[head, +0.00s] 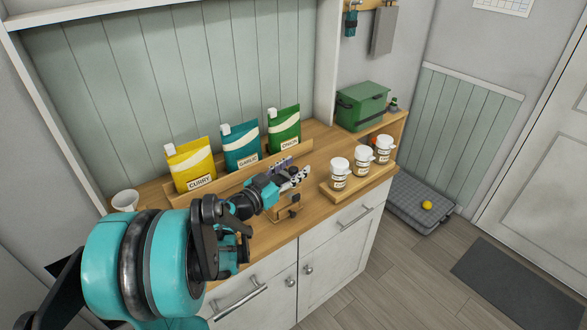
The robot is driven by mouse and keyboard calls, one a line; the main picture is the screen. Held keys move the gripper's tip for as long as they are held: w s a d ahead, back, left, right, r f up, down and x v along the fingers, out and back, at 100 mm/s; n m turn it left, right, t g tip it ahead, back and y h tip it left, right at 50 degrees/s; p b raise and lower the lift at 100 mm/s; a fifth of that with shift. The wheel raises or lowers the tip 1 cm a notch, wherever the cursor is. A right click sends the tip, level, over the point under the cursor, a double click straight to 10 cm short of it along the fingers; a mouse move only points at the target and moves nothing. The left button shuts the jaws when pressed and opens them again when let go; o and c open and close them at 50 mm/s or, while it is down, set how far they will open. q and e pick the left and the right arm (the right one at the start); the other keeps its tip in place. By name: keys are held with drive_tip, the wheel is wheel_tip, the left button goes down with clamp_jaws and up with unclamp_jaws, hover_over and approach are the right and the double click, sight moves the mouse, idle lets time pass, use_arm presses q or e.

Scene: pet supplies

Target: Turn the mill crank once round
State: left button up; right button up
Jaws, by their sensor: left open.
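My left arm reaches in from the lower left over the wooden counter. My left gripper (298,178) is open, its fingers pointing right, above the counter's front half. A small wooden piece with dark fittings (287,208) stands just below the gripper, near the counter's front edge; it seems to be the mill. My gripper and wrist hide its upper part, and I cannot make out the crank clearly. I cannot tell whether the fingers touch it. My right gripper is not in view.
Yellow curry (190,164), teal (241,147) and green (284,129) pouches stand in a wooden rack at the back. Three white-lidded jars (363,156) stand on a wooden tray (340,192) to the right. A white cup (125,200) is at left, a green box (361,106) at back right.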

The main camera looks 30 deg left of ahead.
use_arm(q)
drive_tip(key=shift+s, duration=0.15)
drive_tip(key=s+a, duration=0.2)
drive_tip(key=s, duration=0.9)
drive_tip(key=shift+s, duration=0.3)
drive_tip(key=shift+w+a, duration=0.1)
drive_tip(key=w+r+n+t+y, duration=0.2)
drive_tip(key=w+r+n+y, duration=0.15)
drive_tip(key=r+y, duration=0.45)
drive_tip(key=s+d+f+g+h, duration=0.2)
drive_tip(key=s+d+f+g, duration=0.4)
drive_tip(key=d+f, duration=0.3)
drive_tip(key=s+d+f+m+g+h, duration=0.1)
drive_tip(key=s+d+f+g+h, duration=0.1)
drive_tip(key=s+d+f+g, duration=0.4)
drive_tip(key=s+d+f, duration=0.1)
drive_tip(key=d+f, duration=0.2)
drive_tip(key=d, duration=0.1)
drive_tip(key=shift+s+d+g+h, duration=0.25)
drive_tip(key=shift+s+g+h, duration=0.05)
drive_tip(key=shift+s, duration=0.05)
